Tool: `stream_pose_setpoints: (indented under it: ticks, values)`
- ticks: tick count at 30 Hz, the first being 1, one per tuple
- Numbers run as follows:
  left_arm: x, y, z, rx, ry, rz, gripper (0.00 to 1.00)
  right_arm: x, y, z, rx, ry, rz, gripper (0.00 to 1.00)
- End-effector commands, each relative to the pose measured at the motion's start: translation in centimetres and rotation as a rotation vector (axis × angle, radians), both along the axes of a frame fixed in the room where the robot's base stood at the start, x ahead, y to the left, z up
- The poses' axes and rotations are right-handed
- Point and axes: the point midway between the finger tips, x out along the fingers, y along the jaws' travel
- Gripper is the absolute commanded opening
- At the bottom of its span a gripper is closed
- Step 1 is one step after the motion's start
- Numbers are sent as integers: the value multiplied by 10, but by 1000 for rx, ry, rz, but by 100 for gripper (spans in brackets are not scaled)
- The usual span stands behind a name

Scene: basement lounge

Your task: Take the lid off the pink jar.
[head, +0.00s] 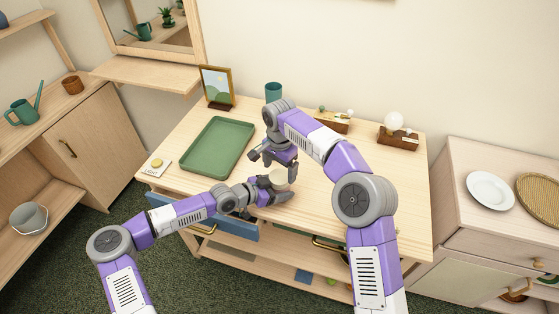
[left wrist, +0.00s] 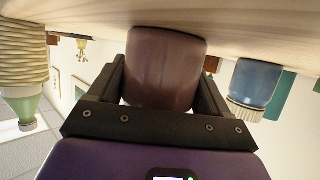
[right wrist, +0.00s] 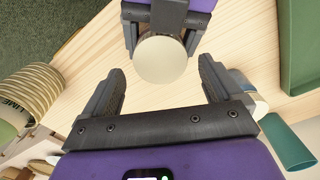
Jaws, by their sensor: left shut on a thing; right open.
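The pink jar (left wrist: 165,65) is a dull brownish-pink in the left wrist view, standing on the wooden table between my left gripper's fingers. My left gripper (head: 272,190) is shut on the jar's body from the side. The jar's round cream lid (right wrist: 160,58) is on top, seen from above in the right wrist view; it also shows in the head view (head: 281,179). My right gripper (head: 273,165) is open and empty, above and behind the jar. Its fingers (right wrist: 160,90) are apart from the lid, which lies just beyond their tips.
A green tray (head: 217,147) lies left of the jar. A striped container (right wrist: 30,95) and a blue jar (left wrist: 258,84) stand nearby. A teal cup (head: 273,91), picture frame (head: 217,87) and bulb lamp (head: 394,122) line the back. The table's right part is clear.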

Motion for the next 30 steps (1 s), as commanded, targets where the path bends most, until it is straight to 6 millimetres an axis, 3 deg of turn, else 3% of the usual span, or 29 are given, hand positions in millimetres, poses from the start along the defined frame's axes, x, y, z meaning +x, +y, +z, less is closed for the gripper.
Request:
stream_pose_setpoints:
  ticks: [7, 17, 28, 30]
  values:
    - [0, 0, 0, 0, 0, 0, 0, 0, 0, -28, 1, 1, 2, 92]
    - [0, 0, 0, 0, 0, 0, 0, 0, 0, -32, 2, -1, 1, 92]
    - [0, 0, 0, 0, 0, 0, 0, 0, 0, -32, 1, -1, 2, 39]
    - [0, 0, 0, 0, 0, 1, 0, 0, 0, -32, 1, -1, 3, 34]
